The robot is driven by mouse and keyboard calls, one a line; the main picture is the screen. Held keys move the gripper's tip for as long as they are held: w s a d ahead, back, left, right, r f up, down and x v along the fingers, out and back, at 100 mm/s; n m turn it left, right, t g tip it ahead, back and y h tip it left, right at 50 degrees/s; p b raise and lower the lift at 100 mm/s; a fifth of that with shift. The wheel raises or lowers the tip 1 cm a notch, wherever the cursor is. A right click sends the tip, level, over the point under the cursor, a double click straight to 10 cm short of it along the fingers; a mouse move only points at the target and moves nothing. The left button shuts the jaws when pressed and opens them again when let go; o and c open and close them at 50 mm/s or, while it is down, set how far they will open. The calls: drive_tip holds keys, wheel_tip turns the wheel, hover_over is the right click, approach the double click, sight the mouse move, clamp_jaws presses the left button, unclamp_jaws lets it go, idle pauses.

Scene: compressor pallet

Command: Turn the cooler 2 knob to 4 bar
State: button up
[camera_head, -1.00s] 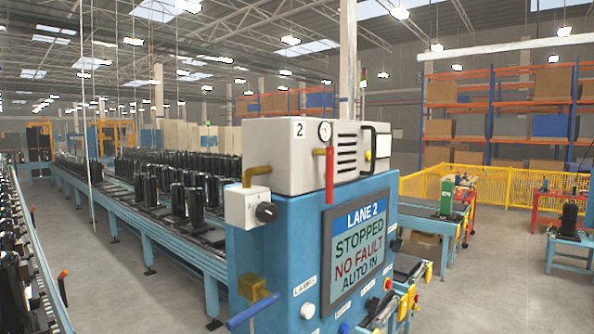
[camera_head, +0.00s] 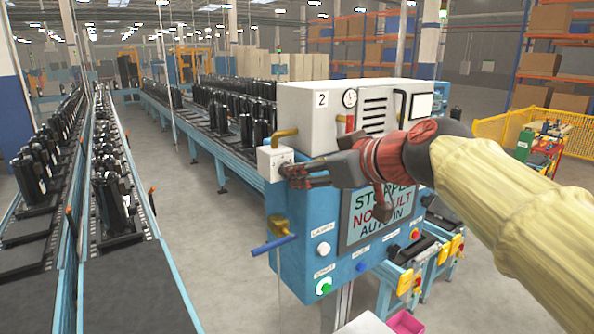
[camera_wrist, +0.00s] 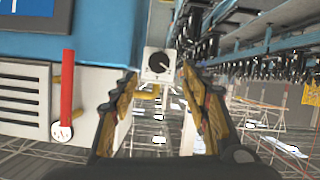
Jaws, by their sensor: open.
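The cooler 2 unit is a white box (camera_head: 308,108) marked "2" with a round gauge (camera_head: 350,97), on top of a blue cabinet. The black knob sits on a small white box (camera_head: 268,160) at the cabinet's left side. In the head view my gripper (camera_head: 284,176) reaches across the cabinet front, its fingertips at the knob and covering much of it. In the wrist view the black knob (camera_wrist: 158,62) with a pale pointer line shows between and beyond the open fingers of my gripper (camera_wrist: 157,78). I cannot read the gauge or scale.
The lane 2 screen (camera_head: 375,215) is partly behind my gripper. A blue-handled yellow valve (camera_head: 279,228) is below the knob. A red lever (camera_wrist: 67,85) stands beside the gauge in the wrist view. Conveyors with black parts (camera_head: 110,180) run at left; grey floor is free between.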

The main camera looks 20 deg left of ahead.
drive_tip(key=p+x, duration=0.2)
drive_tip(key=x, duration=0.5)
drive_tip(key=shift+p, duration=0.3)
drive_tip(key=shift+w+f, duration=0.1)
drive_tip(key=c, duration=1.1)
drive_tip(key=shift+c, duration=0.2)
